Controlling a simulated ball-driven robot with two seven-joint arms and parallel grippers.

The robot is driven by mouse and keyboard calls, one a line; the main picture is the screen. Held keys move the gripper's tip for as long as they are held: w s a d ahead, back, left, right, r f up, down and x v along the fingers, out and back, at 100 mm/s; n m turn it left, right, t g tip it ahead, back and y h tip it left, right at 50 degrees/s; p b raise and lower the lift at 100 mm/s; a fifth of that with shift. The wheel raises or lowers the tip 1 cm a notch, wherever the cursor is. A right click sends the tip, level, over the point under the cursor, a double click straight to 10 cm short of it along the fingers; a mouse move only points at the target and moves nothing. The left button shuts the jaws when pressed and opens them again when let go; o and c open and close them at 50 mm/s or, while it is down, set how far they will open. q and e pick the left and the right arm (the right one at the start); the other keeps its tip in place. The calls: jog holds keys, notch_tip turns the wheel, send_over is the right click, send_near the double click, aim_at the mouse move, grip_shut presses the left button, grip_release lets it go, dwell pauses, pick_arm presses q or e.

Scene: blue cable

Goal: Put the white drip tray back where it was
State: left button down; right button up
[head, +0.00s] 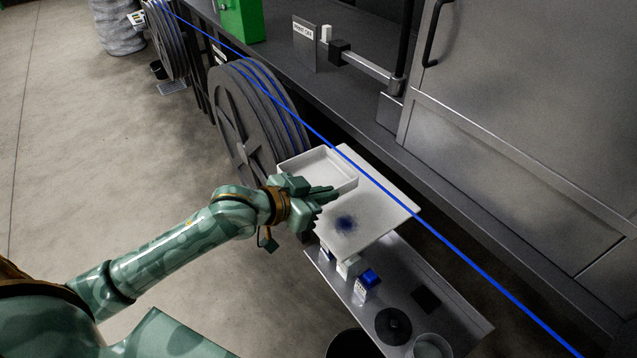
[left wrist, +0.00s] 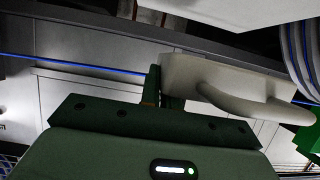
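The white drip tray (head: 318,168) is a shallow rimmed tray beside the cable reel, at the far left end of a white board (head: 385,205) with a dark blue stain. My left gripper (head: 322,192) is at the tray's near edge. In the left wrist view my fingers (left wrist: 160,86) are close together with the edge of a white piece, which looks like the tray (left wrist: 225,82), between them. The gripper looks shut on it. I cannot tell whether the tray touches the board. My right gripper is not in view.
A blue cable (head: 395,190) runs diagonally past the tray from the large reel (head: 245,125). A metal shelf (head: 450,315) below the board carries a blue-capped bottle (head: 368,280) and round containers. A grey machine stands at right. Open floor lies at left.

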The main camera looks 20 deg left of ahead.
aim_at(317, 184)
pick_arm(q)
jog(key=w+a+f, duration=0.1)
jog(key=w, duration=0.1)
jog(key=w+a+f+b, duration=0.1)
jog(key=w, duration=0.1)
jog(key=w+a+f, duration=0.1)
jog(key=w+f, duration=0.1)
jog(key=shift+w+b, duration=0.1)
jog(key=shift+b, duration=0.25)
jog(key=w+f, duration=0.1)
jog(key=w+a+f+b, duration=0.1)
jog(key=w+f+b, duration=0.1)
jog(key=f, duration=0.1)
jog(key=shift+a+f, duration=0.1)
jog(key=shift+a, duration=0.25)
jog(key=f, duration=0.2)
jog(key=f+b, duration=0.1)
jog(key=shift+w+a+f, duration=0.15)
jog(key=shift+w+f, duration=0.2)
jog(key=c, duration=1.6)
grip_release()
jog(key=shift+c, duration=0.2)
jog(key=p+v, duration=0.2)
jog(key=v, duration=1)
